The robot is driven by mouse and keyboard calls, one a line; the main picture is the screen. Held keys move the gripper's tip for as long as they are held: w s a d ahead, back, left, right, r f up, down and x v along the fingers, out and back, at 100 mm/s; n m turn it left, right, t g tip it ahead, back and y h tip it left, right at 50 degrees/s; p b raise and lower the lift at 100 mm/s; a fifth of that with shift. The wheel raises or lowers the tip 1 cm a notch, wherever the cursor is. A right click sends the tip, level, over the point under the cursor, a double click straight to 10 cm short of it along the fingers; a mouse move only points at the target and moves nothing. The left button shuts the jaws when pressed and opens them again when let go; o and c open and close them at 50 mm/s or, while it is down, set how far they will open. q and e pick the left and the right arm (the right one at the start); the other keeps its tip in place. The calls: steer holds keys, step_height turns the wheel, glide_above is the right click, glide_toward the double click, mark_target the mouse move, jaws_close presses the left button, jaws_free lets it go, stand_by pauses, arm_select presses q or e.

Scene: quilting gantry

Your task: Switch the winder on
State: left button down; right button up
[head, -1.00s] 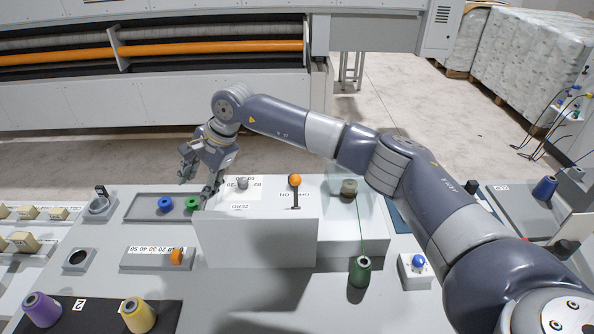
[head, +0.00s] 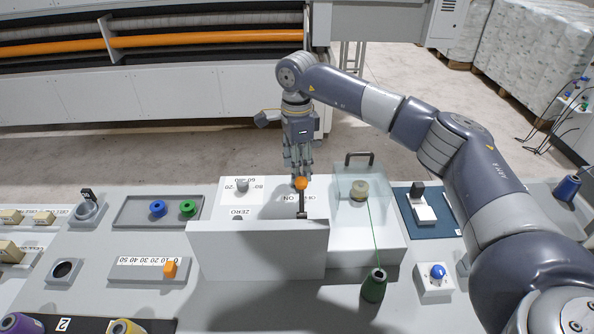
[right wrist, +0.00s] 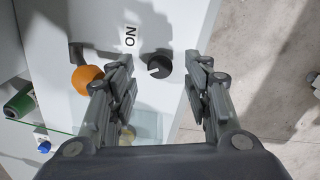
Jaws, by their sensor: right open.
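The winder is a white box (head: 395,232) with a clear cover over a pale bobbin (head: 359,190); a green thread runs to a green cone (head: 374,286). On the panel beside it, an orange ball (head: 301,184) tops a dark lever near an ON label. My right gripper (head: 299,176) is open above and behind the ball, pointing down. In the right wrist view, a black knob (right wrist: 159,66) with a white line sits between and beyond the open fingers. The orange ball (right wrist: 86,78) is left of them. The knob is hidden in the head view. My left gripper is out of view.
A raised white panel (head: 258,250) stands in front of the lever. A grey knob (head: 242,185) is to its left. A tray (head: 128,219) holds blue and green rings. An orange slider (head: 169,268) and a blue button (head: 437,271) are nearer.

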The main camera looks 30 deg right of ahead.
step_height(320, 180, down, 2)
steer(key=shift+f, duration=0.1)
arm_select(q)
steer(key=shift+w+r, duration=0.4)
arm_select(e)
steer(key=shift+f, duration=0.45)
steer(key=shift+c, duration=0.2)
steer(key=shift+a, duration=0.1)
steer(key=c, duration=1)
